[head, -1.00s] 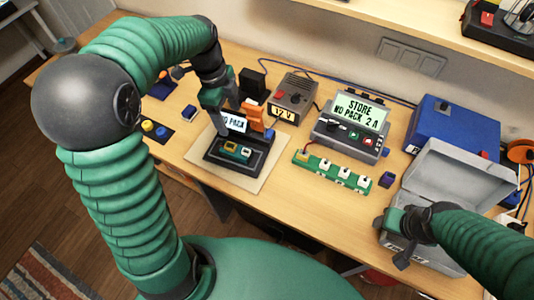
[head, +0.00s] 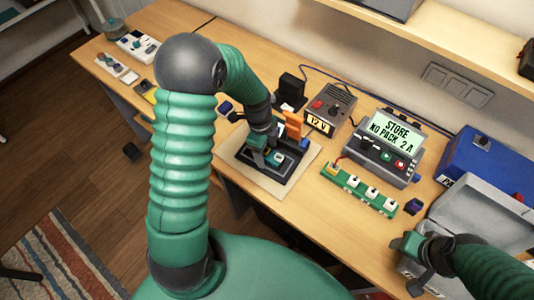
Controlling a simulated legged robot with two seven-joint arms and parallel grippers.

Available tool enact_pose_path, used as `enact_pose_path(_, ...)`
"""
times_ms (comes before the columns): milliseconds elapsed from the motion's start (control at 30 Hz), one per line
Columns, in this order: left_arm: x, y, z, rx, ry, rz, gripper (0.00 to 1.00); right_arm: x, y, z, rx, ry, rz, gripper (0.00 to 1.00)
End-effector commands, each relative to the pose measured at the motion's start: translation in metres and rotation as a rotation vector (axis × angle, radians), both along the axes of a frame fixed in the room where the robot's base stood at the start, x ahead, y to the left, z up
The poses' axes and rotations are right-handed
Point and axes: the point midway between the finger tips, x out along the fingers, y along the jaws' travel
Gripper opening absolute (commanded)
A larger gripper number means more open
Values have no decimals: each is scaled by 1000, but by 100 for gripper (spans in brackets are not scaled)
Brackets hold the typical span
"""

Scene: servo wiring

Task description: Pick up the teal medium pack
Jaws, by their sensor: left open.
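A small teal pack (head: 278,158) appears to lie in the black tray-like stand (head: 268,178) on a beige mat (head: 240,180). My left gripper (head: 262,151) is over this stand, pointing down, open, close above or beside the pack. Its fingers and wrist hide part of the stand and its contents, so I cannot tell whether they touch the pack. My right gripper (head: 408,264) is at the near edge of the grey open case (head: 470,205) at right. The state of its jaws is unclear.
An orange upright part (head: 293,125) stands just behind the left gripper. A 12 V supply (head: 328,110), a display unit (head: 380,140) reading "STORE NO PACK 2 A" and a green strip with several white-topped parts (head: 358,187) stand to the right. A blue box (head: 490,160) is behind the case.

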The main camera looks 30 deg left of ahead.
Motion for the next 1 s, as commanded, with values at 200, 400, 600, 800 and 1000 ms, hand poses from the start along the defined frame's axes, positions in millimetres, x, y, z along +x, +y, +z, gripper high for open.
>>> enact_pose_path(200,-1,-3,2,3,-1,0,59,0,0,0,0,0,1,57)
enact_pose_path(400,-1,-4,2,4,-1,0,33,0,0,0,0,0,0,57)
enact_pose_path(600,0,-2,2,2,-1,0,6,0,0,0,0,0,0,57)
enact_pose_path(800,0,-1,1,2,-1,0,0,0,0,0,0,0,0,57)
enact_pose_path(1000,0,-1,1,2,-1,1,0,0,0,0,0,0,0,57)
